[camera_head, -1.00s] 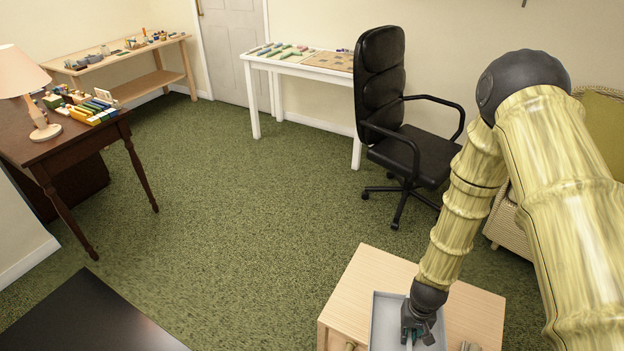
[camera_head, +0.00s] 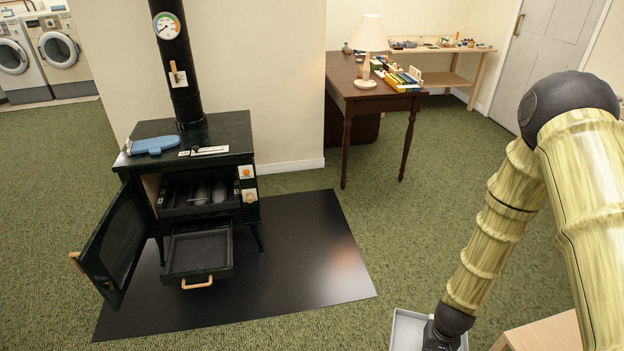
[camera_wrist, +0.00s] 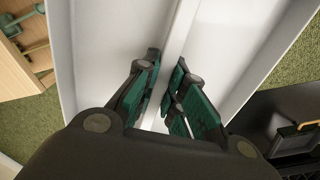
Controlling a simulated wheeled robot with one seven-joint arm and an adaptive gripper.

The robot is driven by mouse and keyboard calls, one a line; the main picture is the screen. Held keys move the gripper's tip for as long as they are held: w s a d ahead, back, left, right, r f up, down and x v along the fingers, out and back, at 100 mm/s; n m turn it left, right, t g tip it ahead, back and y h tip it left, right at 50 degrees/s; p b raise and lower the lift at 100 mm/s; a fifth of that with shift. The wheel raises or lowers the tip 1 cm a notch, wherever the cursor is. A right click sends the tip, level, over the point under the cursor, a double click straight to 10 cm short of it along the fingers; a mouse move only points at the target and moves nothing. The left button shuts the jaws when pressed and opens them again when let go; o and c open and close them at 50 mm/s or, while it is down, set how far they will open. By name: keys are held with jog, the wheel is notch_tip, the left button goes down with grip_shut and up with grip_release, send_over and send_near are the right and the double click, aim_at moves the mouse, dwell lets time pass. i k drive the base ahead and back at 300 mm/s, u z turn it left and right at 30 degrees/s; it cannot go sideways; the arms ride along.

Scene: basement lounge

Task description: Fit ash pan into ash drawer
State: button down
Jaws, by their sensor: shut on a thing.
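The ash pan is a pale grey, shallow tray (camera_head: 405,325) at the bottom edge of the head view, partly cut off. My gripper (camera_wrist: 168,78) is shut on the pan's raised middle strip, and the pan's grey floor (camera_wrist: 105,40) spreads on both sides in the wrist view. In the head view my gripper (camera_head: 440,340) is at the bottom edge. The ash drawer (camera_head: 198,252) is pulled out low on the black stove (camera_head: 220,135), looks empty and has a wooden handle (camera_head: 197,284). The drawer is far left of the pan, with a gap between them.
The stove door (camera_head: 112,245) stands open at the left of the drawer. A black floor plate (camera_head: 310,260) lies under the stove. A light wood table (camera_head: 545,335) is right of the pan. A dark desk (camera_head: 375,95) stands behind. Green carpet between is clear.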

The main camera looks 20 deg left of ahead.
aim_at(200, 255)
jog(key=z, duration=0.25)
jog(key=k, duration=0.15)
jog(key=u, duration=1.85)
jog(key=i, duration=0.75)
jog(key=u, duration=0.45)
jog(key=i, duration=1.2)
jog(key=z, duration=0.55)
